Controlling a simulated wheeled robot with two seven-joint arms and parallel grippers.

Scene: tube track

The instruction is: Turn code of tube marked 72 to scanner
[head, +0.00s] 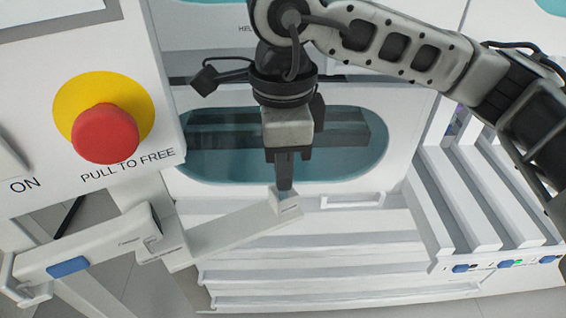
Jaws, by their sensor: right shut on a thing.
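My right gripper (284,186) comes down from the upper right and points straight down. Its dark fingers are shut at the small light block (285,206) on the far end of a pale track (230,228). The tube between the fingers is almost wholly hidden, and no number or code can be read on it. I cannot make out a scanner for certain. My left gripper is not in view.
A white panel with a red stop button (105,133) on a yellow ring stands at the left. A white rail with a blue patch (68,266) lies below it. White stepped racks (320,265) fill the lower middle, and ridged rails (470,200) stand at the right.

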